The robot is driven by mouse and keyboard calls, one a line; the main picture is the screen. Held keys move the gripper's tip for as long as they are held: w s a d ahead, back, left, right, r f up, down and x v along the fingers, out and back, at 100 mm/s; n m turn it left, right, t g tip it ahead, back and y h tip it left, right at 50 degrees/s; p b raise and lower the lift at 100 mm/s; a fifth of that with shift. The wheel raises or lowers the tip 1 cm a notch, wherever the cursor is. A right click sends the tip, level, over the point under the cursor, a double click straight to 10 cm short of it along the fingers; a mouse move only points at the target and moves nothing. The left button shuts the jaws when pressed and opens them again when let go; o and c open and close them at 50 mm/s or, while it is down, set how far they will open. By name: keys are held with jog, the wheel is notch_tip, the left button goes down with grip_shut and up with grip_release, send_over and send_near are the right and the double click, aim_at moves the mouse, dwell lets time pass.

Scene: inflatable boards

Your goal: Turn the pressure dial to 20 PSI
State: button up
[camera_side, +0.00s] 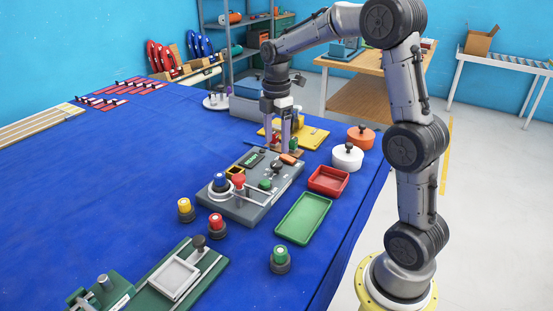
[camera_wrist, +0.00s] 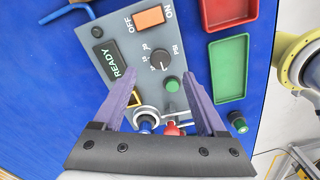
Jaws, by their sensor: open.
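The pressure dial (camera_wrist: 160,60) is a round black knob on the grey control panel (camera_wrist: 105,50), beside the letters PSI. The numbers around it are too small to read surely, and so is its setting. In the side view the dial (camera_side: 277,168) stands near the panel's far right end. My gripper (camera_wrist: 162,74) is open and empty, and the dial shows between and beyond its fingertips in the wrist view. In the side view my gripper (camera_side: 284,150) points down above the panel's far end, and I see no contact with the dial.
The panel also carries an orange OFF/ON switch (camera_wrist: 148,18), a READY display (camera_wrist: 112,67) and a green button (camera_wrist: 172,84). A red tray (camera_side: 328,181) and a green tray (camera_side: 303,218) lie right of it. A yellow plate (camera_side: 312,137) lies behind. The blue table's left side is mostly clear.

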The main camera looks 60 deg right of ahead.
aim_at(276, 163)
notch_tip(276, 163, down, 7)
jog(key=shift+r, duration=0.15)
grip_shut()
dwell(0.5)
